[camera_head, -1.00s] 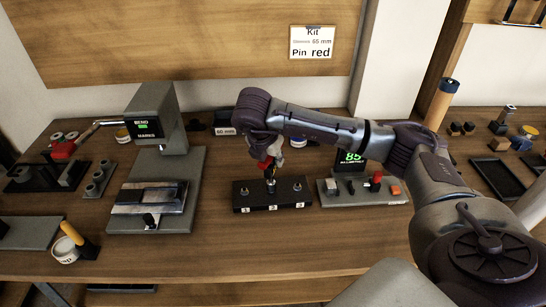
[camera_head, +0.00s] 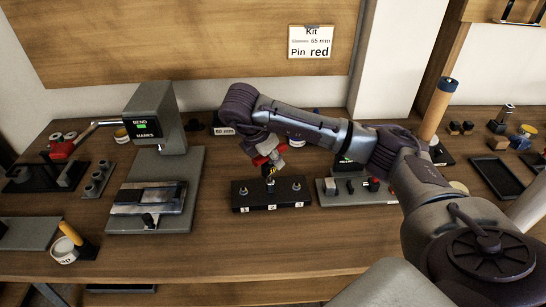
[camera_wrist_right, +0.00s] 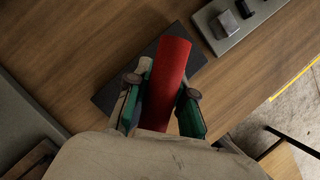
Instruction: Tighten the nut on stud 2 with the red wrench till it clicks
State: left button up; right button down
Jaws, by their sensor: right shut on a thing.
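The black block (camera_head: 250,204) carries three studs labelled 1, 2 and 3 and lies in the middle of the bench. My right gripper (camera_head: 268,153) is above its middle. In the wrist view my right gripper (camera_wrist_right: 162,108) is shut on the red wrench (camera_wrist_right: 168,75), with a green-padded finger on each side of its red handle. In the head view the red wrench (camera_head: 262,160) points down at stud 2 (camera_head: 270,183). Its lower end appears to meet the stud; the nut there is too small to make out. My left gripper is not in view.
A grey bending press (camera_head: 155,125) stands left of the block. A grey plate (camera_head: 330,198) with small parts and a display, now mostly covered by my right arm, lies close on the right. Bench in front of the block is clear.

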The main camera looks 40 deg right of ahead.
jog(key=shift+r+m+p, duration=0.15)
jog(key=shift+m+p, duration=0.15)
jog(key=shift+p, duration=0.25)
jog(key=shift+m+g+p, duration=0.4)
jog(key=shift+m+p, duration=0.3)
jog(key=shift+p, duration=0.1)
jog(key=shift+f+b, duration=0.2)
jog(key=shift+b, duration=0.1)
jog(key=shift+f+n+t+b, duration=0.15)
jog(key=shift+n+t+b, duration=0.2)
jog(key=shift+n, duration=0.35)
jog(key=shift+n+t+b, duration=0.25)
jog(key=shift+n+b, duration=0.15)
jog(key=shift+n, duration=0.2)
jog(key=shift+w+n, duration=0.1)
jog(key=shift+n, duration=0.3)
jog(key=shift+r+p, duration=1.3)
jog(key=shift+r, duration=1.45)
